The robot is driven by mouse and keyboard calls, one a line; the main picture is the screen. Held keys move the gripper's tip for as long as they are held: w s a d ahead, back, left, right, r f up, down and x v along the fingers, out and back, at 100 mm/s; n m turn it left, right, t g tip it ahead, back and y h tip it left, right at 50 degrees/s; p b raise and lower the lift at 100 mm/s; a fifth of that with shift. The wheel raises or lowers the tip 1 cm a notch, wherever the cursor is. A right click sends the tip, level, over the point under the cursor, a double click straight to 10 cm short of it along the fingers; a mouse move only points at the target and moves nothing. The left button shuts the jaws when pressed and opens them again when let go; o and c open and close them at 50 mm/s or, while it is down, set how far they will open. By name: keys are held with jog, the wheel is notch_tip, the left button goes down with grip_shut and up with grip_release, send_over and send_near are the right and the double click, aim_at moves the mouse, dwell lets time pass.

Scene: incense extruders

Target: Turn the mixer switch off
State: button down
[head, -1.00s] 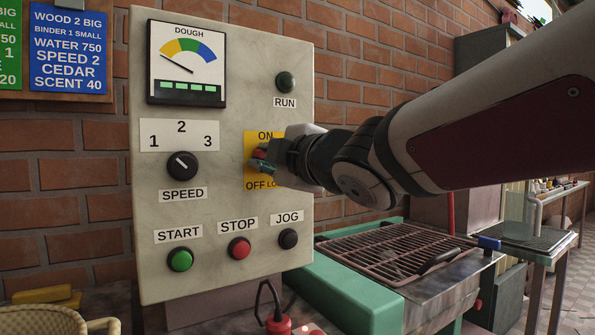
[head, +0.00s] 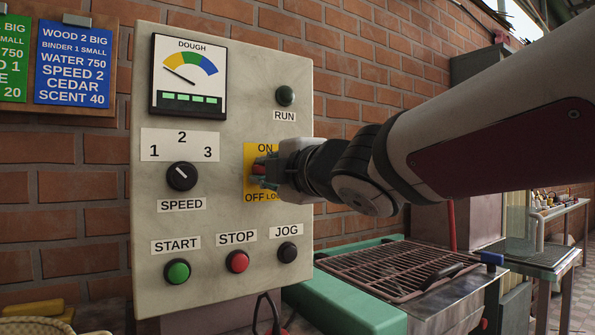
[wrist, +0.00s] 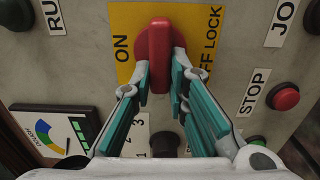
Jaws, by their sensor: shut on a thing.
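The mixer switch is a red rotary handle (wrist: 160,57) on a yellow plate (wrist: 207,18), between the words ON and OFF LOCK. In the wrist view, the handle lies across the line joining the two words, pointing at neither. My gripper (wrist: 161,88) is shut on the handle, with a teal-padded finger on each side. In the head view, my gripper (head: 262,170) reaches the switch from the right, and its fingers hide part of the red handle and plate. The RUN lamp (head: 285,96) above the switch looks dark green.
The pale control panel (head: 222,225) carries a DOUGH gauge (head: 188,76), a SPEED knob (head: 181,177), and START (head: 177,271), STOP (head: 237,261) and JOG (head: 287,251) buttons. A green-framed machine with a metal grate (head: 390,270) stands below my arm at the right.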

jog(key=c, duration=1.6)
grip_release()
jog(key=shift+o, duration=0.2)
jog(key=v, duration=1.2)
jog(key=shift+d+f, duration=0.1)
